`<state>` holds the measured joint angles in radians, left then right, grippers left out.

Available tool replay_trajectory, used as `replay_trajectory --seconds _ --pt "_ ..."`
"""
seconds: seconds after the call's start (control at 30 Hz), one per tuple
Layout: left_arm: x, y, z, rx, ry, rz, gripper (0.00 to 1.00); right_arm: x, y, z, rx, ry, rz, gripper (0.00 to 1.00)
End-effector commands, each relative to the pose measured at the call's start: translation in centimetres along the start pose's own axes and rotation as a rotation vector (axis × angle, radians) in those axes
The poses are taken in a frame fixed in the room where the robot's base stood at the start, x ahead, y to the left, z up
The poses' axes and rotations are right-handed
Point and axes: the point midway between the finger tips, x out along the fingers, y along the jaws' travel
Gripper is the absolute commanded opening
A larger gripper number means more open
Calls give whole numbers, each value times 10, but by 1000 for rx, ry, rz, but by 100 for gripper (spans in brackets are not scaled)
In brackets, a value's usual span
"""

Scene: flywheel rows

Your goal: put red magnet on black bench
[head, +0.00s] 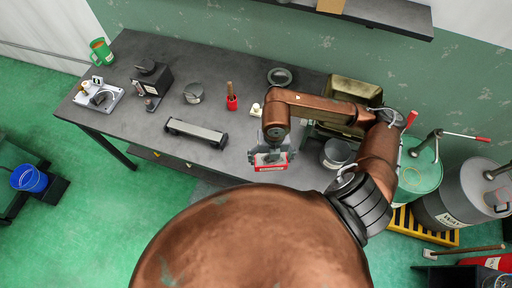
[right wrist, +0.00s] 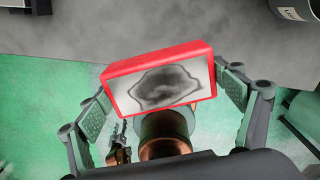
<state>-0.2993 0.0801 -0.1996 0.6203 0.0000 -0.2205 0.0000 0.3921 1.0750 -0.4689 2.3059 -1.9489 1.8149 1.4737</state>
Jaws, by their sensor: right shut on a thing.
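The red magnet (head: 270,167) is a red-rimmed block held in my right gripper (head: 269,157), near the front edge of the black bench (head: 215,72). In the right wrist view the magnet (right wrist: 160,80) shows a pale face with a dark, wavy patch. The fingers of my right gripper (right wrist: 165,98) are shut on its two short ends. The dark grey bench top (right wrist: 120,25) lies beyond the magnet there, with green floor below its edge. I cannot tell the exact height of the magnet above the bench. My left gripper is not in the head view.
Drums (head: 457,195) stand at the right. Clear bench top lies left of the gripper.

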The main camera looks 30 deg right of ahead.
Motion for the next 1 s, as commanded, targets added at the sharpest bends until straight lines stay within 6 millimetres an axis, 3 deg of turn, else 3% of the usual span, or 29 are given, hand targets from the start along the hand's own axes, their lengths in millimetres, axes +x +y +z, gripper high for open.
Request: replay_trajectory --seconds 0.37,0.5,0.7,1.0 --pt "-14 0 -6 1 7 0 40 35 28 78 6 3 2 56" --pt "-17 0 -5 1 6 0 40 62 34 99 5 4 -1 56" --pt "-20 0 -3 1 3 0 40 86 42 118 3 2 1 56" --pt "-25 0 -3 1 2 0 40 108 44 126 2 4 0 56"
